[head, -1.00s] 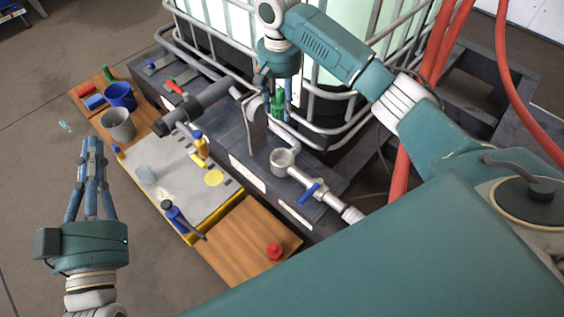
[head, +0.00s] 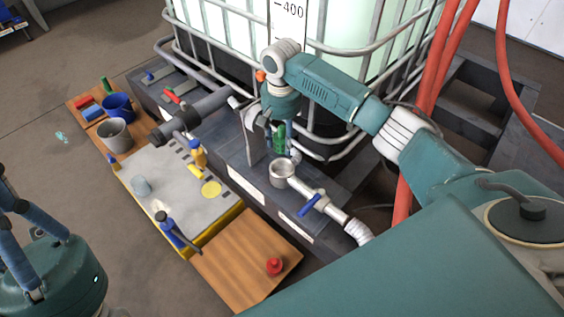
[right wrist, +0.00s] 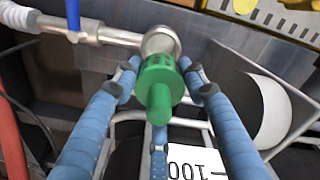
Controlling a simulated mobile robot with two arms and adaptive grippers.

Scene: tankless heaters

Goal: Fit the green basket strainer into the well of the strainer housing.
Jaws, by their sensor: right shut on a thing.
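The green basket strainer (head: 280,138) is held in my right gripper (head: 278,148), upright with its fingers around it. In the right wrist view the strainer (right wrist: 160,78) sits between the blue fingers of the gripper (right wrist: 162,68). The strainer housing (head: 283,172) is a grey metal cup on a pipe, its round well opening upward. The strainer is above and just behind the housing's rim, apart from it in the head view. In the right wrist view it hides part of the housing (right wrist: 160,38). My left gripper (head: 30,230) is partly cut off at the lower left; its fingertips are unclear.
A pipe with a blue-handled valve (head: 309,205) runs from the housing. A dark upright plate (head: 253,138) stands beside the right gripper. The caged tank (head: 230,50) is close behind. A wooden board (head: 245,250) with a red knob (head: 274,266) lies in front, mostly bare.

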